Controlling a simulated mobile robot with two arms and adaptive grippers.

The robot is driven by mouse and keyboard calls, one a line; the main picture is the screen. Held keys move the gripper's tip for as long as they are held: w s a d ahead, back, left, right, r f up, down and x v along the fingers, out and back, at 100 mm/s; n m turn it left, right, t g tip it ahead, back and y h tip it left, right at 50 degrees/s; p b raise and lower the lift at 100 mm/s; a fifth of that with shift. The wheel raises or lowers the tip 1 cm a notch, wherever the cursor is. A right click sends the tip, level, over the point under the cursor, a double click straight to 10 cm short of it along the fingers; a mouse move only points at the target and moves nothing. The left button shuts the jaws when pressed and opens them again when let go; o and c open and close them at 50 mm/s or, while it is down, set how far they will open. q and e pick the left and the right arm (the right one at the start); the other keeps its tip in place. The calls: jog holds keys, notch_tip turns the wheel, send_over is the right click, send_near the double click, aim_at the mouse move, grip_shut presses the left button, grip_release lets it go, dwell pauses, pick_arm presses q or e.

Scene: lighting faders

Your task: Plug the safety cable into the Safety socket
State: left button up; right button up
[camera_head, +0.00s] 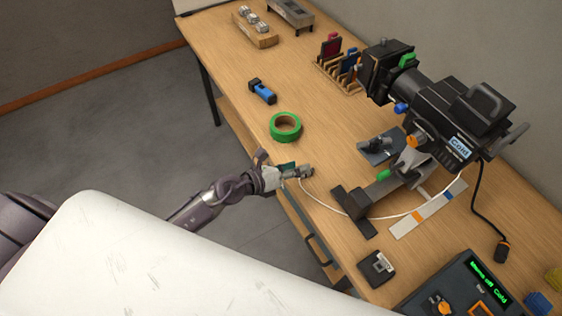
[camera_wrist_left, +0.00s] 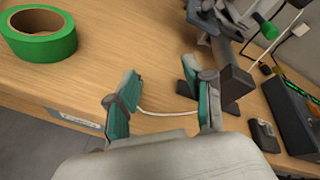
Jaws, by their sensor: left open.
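My left gripper (camera_head: 299,171) is over the table's front edge, open; its two teal-padded fingers stand apart in the left wrist view (camera_wrist_left: 164,98). A thin white cable (camera_head: 330,205), apparently the safety cable, runs from beside the gripper across the table toward the lamp. In the left wrist view the cable (camera_wrist_left: 165,114) spans the gap between the fingers; its near end is hidden or too small to make out. A small dark box with a pale face (camera_head: 378,266) sits nearer the table's front right. I cannot tell which part is the Safety socket. My right gripper is not in view.
A black stage lamp (camera_head: 455,115) labelled "Cold" lies on its bracket at the right. A green tape roll (camera_head: 285,127) and a blue tool (camera_head: 262,92) lie behind the gripper. A control console (camera_head: 465,285) with a green display stands front right.

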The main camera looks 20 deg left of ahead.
aim_at(300, 178)
pick_arm(q)
jog(key=w+f+m+g+y+b, duration=0.1)
jog(key=f+m, duration=0.1)
jog(key=w+f+m+g+y+b, duration=0.1)
jog(key=f+m+b, duration=0.1)
jog(key=f+m, duration=0.1)
jog(key=w+f+m+g+b, duration=0.1)
jog(key=f+m+g+b, duration=0.1)
jog(key=f+m, duration=0.1)
jog(key=shift+w+d+f+y, duration=0.1)
jog(key=shift+w+d+y, duration=0.05)
jog(key=shift+w+y, duration=0.2)
jog(key=shift+w+d+f, duration=0.15)
jog(key=shift+d, duration=0.05)
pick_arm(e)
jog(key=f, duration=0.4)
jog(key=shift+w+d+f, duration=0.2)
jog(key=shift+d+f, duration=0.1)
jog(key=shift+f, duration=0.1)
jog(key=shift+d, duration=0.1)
